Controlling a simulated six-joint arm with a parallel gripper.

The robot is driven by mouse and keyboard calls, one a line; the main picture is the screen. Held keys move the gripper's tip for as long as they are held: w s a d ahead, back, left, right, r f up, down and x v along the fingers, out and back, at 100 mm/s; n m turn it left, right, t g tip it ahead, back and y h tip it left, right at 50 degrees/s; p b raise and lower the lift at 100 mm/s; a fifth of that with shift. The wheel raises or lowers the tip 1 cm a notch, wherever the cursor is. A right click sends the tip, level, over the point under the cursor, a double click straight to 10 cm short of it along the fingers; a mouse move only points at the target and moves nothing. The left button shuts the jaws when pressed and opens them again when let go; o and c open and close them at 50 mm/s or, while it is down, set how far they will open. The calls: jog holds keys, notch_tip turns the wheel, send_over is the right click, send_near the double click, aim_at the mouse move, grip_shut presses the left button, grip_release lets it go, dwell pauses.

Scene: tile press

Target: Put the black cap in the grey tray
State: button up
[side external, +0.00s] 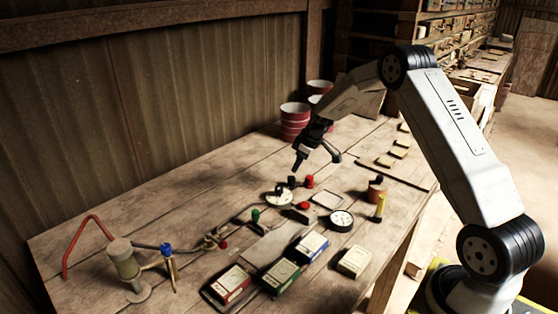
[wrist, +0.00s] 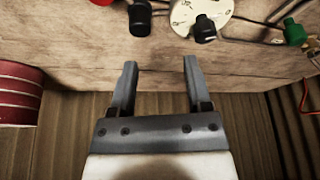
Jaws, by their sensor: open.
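A small black cap (side external: 292,181) stands on the wooden table beside a white dial; it also shows at the top of the wrist view (wrist: 141,18). A second black knob-like piece (wrist: 204,28) sits at the dial's edge. My gripper (side external: 298,165) is above the table near these pieces. Its two fingers are apart and empty in the wrist view (wrist: 160,64), with the black cap beyond the fingertips, not between them.
A red cap (side external: 309,181) stands close right of the black cap. The white dial (wrist: 187,14) is close on the other side. Red pots (side external: 294,118) are stacked behind. A gauge (side external: 341,220), several boxes (side external: 311,246) and a green-capped valve (side external: 255,215) are nearer the front.

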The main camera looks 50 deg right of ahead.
aim_at(293, 177)
jog(key=shift+n, duration=0.3)
jog(key=shift+w+d+f, duration=0.3)
jog(key=shift+f, duration=0.25)
jog(key=shift+w+d+f, duration=0.3)
jog(key=shift+d+f, duration=0.05)
jog(key=shift+f, duration=0.25)
jog(key=shift+w+d+f, duration=0.3)
jog(key=shift+f, duration=0.25)
jog(key=shift+f, duration=0.1)
jog(key=shift+x, duration=2.45)
jog(key=shift+d, duration=0.1)
grip_shut()
